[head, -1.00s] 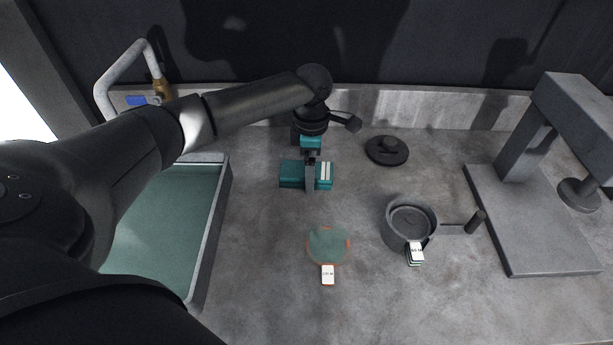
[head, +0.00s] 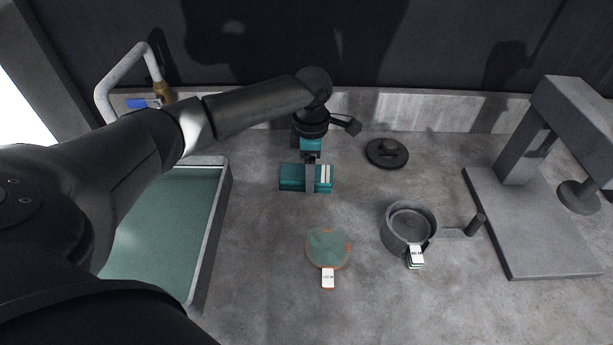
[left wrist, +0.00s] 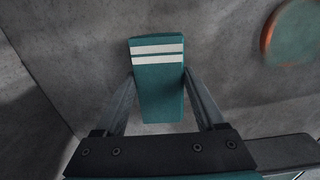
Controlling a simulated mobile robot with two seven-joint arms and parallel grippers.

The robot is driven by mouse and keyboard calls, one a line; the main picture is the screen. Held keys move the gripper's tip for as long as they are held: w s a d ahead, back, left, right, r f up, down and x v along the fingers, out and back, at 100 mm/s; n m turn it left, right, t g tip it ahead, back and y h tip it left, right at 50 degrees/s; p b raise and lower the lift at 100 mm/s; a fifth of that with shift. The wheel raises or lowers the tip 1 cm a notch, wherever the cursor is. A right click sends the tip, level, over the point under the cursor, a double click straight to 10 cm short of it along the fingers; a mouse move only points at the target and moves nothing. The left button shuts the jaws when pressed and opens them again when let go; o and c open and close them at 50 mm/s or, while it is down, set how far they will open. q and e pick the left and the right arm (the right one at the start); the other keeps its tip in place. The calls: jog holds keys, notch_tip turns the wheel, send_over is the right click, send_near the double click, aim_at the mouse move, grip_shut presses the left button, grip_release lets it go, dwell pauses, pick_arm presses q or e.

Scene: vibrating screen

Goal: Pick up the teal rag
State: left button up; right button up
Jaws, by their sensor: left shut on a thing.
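The teal rag (head: 292,176) is a folded block with two white stripes near its right end in the head view. In the left wrist view the rag (left wrist: 158,88) lies between the two fingers, with its striped end pointing away. My left gripper (head: 310,180) comes down over the rag from above and is shut on it. One finger hides part of the rag in the head view. I cannot tell whether the rag is clear of the counter. My right gripper is in neither view.
A green-floored sink (head: 170,225) is at the left, with a pipe and blue-handled valve (head: 143,102) behind it. A round dark lid (head: 387,152), a pan with a handle (head: 409,228), a tagged round green piece (head: 327,247) and a grey stand (head: 540,235) are on the counter.

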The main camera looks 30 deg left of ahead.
pick_arm(q)
jog(key=shift+r, duration=0.1)
notch_tip(320, 180, up, 20)
jog(key=p, duration=0.4)
jog(key=shift+p, duration=0.4)
